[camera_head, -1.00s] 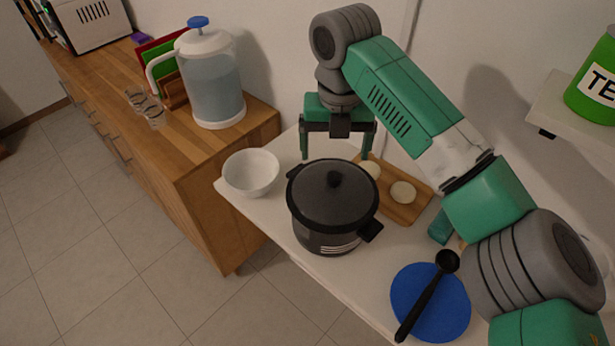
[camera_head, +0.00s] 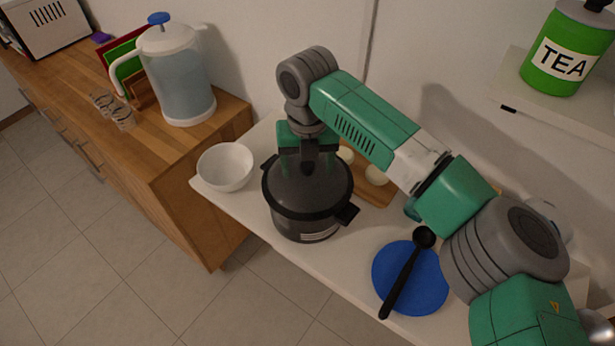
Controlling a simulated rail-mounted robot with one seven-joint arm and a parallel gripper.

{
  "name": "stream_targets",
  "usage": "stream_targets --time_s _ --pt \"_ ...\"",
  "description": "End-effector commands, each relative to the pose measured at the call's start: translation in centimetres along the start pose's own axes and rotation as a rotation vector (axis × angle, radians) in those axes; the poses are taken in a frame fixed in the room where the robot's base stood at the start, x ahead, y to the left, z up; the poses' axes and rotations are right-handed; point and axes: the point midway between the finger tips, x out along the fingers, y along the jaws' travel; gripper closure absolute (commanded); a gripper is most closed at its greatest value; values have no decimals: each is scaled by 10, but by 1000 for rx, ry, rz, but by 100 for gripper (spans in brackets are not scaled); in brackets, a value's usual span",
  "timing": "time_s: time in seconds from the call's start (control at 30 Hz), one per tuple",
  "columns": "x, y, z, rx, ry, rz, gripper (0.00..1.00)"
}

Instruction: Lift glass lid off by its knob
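The dark pot (camera_head: 305,227) stands on the white counter with its dark-tinted glass lid (camera_head: 310,197) on top. Black handles stick out at its sides. My gripper (camera_head: 308,171) points down right over the lid, toward its back half.
A white bowl (camera_head: 226,168) stands close left of the pot. A cutting board (camera_head: 374,193) with pale round pieces lies behind right. A blue plate (camera_head: 421,290) with a black ladle (camera_head: 402,284) is at front right. The shelf with the green tea tin (camera_head: 566,52) is at upper right.

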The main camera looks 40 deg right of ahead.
Motion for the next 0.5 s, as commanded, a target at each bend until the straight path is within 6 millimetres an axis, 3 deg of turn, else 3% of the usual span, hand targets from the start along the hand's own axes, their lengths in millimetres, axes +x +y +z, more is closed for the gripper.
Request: stream_targets --time_s 0.03,0.33,0.5 --pt "0 0 0 0 0 0 42" --pt "2 0 0 0 2 0 100" --pt "2 0 -1 0 3 -1 100"
